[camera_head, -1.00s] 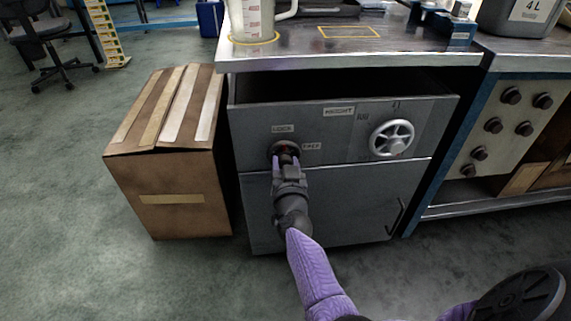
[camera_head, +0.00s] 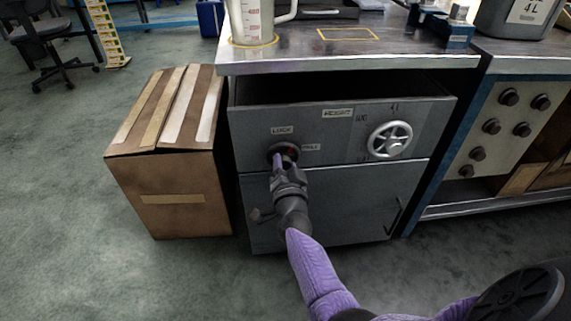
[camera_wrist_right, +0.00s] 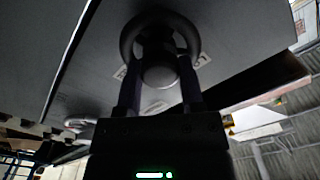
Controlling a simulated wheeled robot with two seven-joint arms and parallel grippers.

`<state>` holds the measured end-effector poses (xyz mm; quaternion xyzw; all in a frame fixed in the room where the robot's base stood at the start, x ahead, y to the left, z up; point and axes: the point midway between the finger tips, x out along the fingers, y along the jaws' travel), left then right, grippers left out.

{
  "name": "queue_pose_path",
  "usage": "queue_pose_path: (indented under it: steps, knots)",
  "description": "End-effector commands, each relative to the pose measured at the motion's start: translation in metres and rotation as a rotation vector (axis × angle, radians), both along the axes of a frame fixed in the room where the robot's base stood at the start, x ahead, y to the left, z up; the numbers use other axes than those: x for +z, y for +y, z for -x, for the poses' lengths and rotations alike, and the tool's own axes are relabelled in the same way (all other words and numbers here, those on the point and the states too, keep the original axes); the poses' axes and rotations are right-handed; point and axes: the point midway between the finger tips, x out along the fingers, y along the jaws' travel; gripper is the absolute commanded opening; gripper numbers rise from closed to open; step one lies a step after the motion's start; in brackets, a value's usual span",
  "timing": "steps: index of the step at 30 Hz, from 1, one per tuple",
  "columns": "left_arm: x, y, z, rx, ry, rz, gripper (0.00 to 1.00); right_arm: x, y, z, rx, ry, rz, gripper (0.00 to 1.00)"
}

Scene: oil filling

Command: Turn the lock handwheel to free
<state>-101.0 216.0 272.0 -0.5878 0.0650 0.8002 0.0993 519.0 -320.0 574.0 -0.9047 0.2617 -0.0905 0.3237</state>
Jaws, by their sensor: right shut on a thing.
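The lock handwheel (camera_head: 291,151) is a small dark wheel with a red mark on the grey cabinet front, between the LOCK label (camera_head: 282,130) and the FREE label (camera_head: 311,147). My right gripper (camera_head: 279,162) is at it, shut on the wheel, and its fingers hide part of the wheel. In the right wrist view the dark ring and round hub of the handwheel (camera_wrist_right: 160,74) sit between the two fingers of my right gripper (camera_wrist_right: 159,88). The cabinet looks tilted there. My left gripper is not in view.
A larger silver height handwheel (camera_head: 390,139) is to the right on the same panel. A cardboard box (camera_head: 165,200) stands on the floor left of the cabinet. A measuring jug (camera_head: 252,20) stands on the metal worktop (camera_head: 350,60).

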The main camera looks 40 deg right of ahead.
Motion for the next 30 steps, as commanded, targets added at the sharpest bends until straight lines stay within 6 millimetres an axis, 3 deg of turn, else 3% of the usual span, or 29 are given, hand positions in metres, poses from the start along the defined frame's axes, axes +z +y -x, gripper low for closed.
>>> queue_pose_path:
  steps: [30]
  knots:
    - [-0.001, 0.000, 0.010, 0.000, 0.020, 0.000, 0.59, -0.004, 0.000, 0.001, 0.001, -0.463, -0.765, 0.00]
